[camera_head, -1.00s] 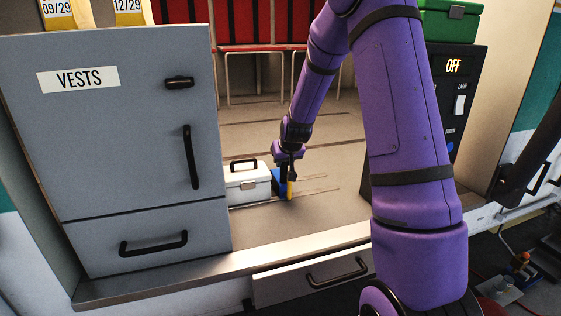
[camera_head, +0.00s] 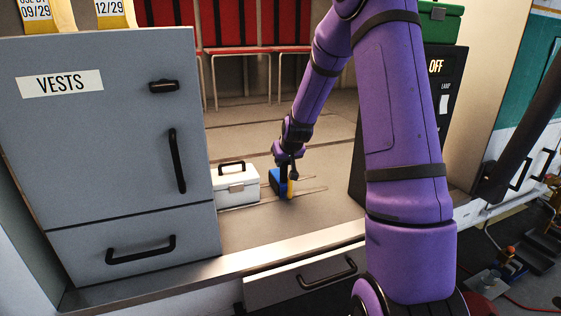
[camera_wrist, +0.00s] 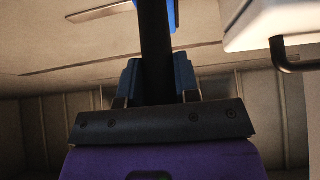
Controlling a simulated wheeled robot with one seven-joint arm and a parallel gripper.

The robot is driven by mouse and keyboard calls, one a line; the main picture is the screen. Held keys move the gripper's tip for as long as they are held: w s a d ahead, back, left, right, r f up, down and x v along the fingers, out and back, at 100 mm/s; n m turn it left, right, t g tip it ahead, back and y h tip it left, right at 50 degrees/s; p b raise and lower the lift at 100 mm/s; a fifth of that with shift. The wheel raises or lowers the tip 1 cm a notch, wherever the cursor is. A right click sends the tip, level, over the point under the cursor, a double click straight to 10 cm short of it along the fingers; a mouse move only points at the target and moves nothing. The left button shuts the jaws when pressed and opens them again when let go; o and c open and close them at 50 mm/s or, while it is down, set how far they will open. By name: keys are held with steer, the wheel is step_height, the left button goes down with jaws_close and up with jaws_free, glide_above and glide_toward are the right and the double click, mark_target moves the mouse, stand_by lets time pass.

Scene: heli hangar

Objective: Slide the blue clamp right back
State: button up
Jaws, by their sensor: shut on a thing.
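The blue clamp (camera_head: 277,180) stands on the floor of the bay, just right of the white case, with a clear gap between them. A yellow part (camera_head: 292,187) shows on its right side. My gripper (camera_head: 287,170) reaches down onto the clamp from above and is shut on it. In the wrist view, a dark upright bar stands between the two fingers of my gripper (camera_wrist: 155,85), with a bit of the blue clamp (camera_wrist: 172,14) at the top edge. Most of the clamp is hidden there.
The white case (camera_head: 236,187) stands left of the clamp, beside the grey vests cabinet (camera_head: 110,130). Thin rails (camera_head: 308,190) run along the floor by the clamp. A black control panel (camera_head: 437,100) stands to the right. Floor between clamp and panel is clear.

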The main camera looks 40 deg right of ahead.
steer(key=shift+s+d, duration=0.1)
steer(key=shift+d, duration=0.1)
stand_by(0.3)
steer(key=s+d, duration=0.1)
steer(key=d, duration=0.5)
steer(key=shift+s, duration=0.35)
stand_by(0.6)
stand_by(0.4)
steer(key=s+d, duration=0.1)
steer(key=d, duration=0.4)
steer(key=shift+s+d, duration=0.3)
steer(key=shift+d, duration=0.1)
steer(key=o, duration=1.1)
steer(key=shift+v, duration=4.5)
